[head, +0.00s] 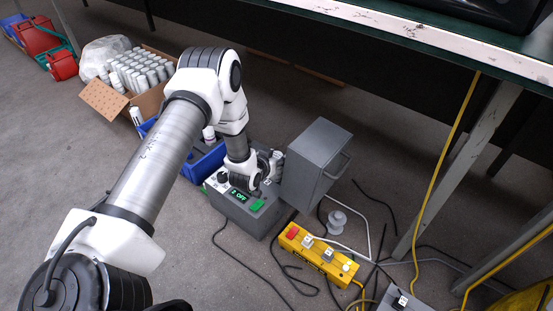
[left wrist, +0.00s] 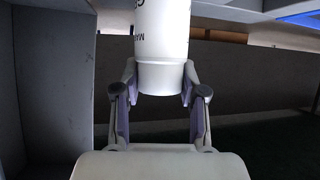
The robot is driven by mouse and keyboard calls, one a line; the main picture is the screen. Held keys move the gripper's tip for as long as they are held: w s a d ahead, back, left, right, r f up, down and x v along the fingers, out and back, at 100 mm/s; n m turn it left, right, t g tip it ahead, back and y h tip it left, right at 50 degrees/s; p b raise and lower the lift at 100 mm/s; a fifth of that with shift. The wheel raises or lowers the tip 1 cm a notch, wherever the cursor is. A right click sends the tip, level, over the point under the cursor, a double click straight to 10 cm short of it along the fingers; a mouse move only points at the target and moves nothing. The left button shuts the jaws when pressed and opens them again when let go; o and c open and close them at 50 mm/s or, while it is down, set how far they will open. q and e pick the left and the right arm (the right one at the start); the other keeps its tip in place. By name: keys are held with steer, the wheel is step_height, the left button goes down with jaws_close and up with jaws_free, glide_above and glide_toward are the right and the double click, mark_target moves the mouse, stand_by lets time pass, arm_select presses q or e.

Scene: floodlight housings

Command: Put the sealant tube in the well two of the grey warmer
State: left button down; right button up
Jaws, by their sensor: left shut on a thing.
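The sealant tube (left wrist: 163,35) is white with dark lettering and a plain white end. In the left wrist view my left gripper (left wrist: 160,70) is shut on it near that end, one finger on each side. In the head view my left gripper (head: 270,165) is over the grey warmer (head: 236,212), beside its raised grey lid (head: 318,160). The warmer's front has a lit green display, a knob and a green button. My arm and gripper cover much of its top, so the wells and the tube's lower end are hidden. My right gripper is not in view.
A blue bin (head: 205,168) stands behind the warmer, and a cardboard box (head: 150,95) of several white tubes lies farther back. A yellow power strip (head: 318,253) and loose cables lie on the floor at the right. A green-topped bench (head: 450,50) stands at upper right.

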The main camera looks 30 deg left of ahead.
arm_select(q)
steer(key=shift+f, duration=0.1)
steer(key=c, duration=0.7)
jaws_free()
steer(key=shift+o, duration=0.2)
steer(key=shift+s+r, duration=0.15)
steer(key=shift+r, duration=0.1)
steer(key=p+v, duration=0.6)
steer(key=v, duration=0.6)
steer(key=s+d+f+g+h, duration=0.2)
steer(key=s+d+f+g, duration=0.4)
steer(key=s+d, duration=0.45)
steer(key=s+d+m+g, duration=0.1)
steer(key=s+g, duration=0.5)
steer(key=s, duration=1)
steer(key=shift+d+f, duration=0.35)
steer(key=shift+d, duration=0.25)
